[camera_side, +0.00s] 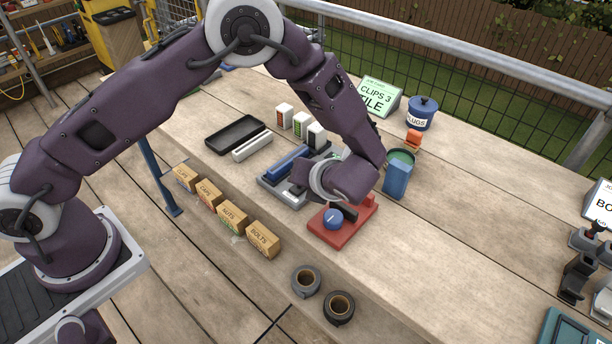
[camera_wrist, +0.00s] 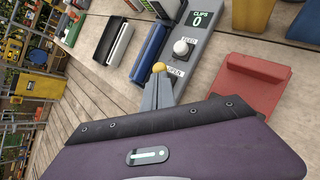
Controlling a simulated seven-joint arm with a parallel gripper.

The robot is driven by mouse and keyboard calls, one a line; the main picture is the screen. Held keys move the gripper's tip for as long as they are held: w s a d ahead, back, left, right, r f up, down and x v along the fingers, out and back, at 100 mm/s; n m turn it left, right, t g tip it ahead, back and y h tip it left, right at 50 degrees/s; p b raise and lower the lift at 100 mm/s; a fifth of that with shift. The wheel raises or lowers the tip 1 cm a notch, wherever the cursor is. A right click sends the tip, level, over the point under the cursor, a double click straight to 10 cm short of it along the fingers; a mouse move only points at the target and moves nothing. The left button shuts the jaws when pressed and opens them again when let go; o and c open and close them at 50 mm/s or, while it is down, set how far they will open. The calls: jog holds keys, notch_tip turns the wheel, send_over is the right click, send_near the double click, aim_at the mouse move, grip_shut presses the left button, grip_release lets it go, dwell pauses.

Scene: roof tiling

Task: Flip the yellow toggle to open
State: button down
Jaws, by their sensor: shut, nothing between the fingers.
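The yellow toggle (camera_wrist: 159,67) shows in the wrist view as a small round knob just beyond my fingertips, beside the label OPEN. It stands on a grey dispenser (camera_wrist: 196,63) with a CLIPS display (camera_wrist: 201,19) reading 0 and a white knob (camera_wrist: 182,47) by the label FEED. My gripper (camera_wrist: 157,82) is shut and empty, its tips right at the toggle; I cannot tell whether they touch it. In the side view the dispenser (camera_side: 292,198) is partly behind my wrist, and the toggle is hidden.
A black tray (camera_side: 236,133) and several small boxes (camera_side: 229,217) lie to the left.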

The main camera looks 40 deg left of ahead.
jog(key=shift+r, duration=0.1)
jog(key=shift+r, duration=0.7)
jog(key=v, duration=1.3)
jog(key=shift+d, duration=0.45)
jog(key=shift+w, duration=0.1)
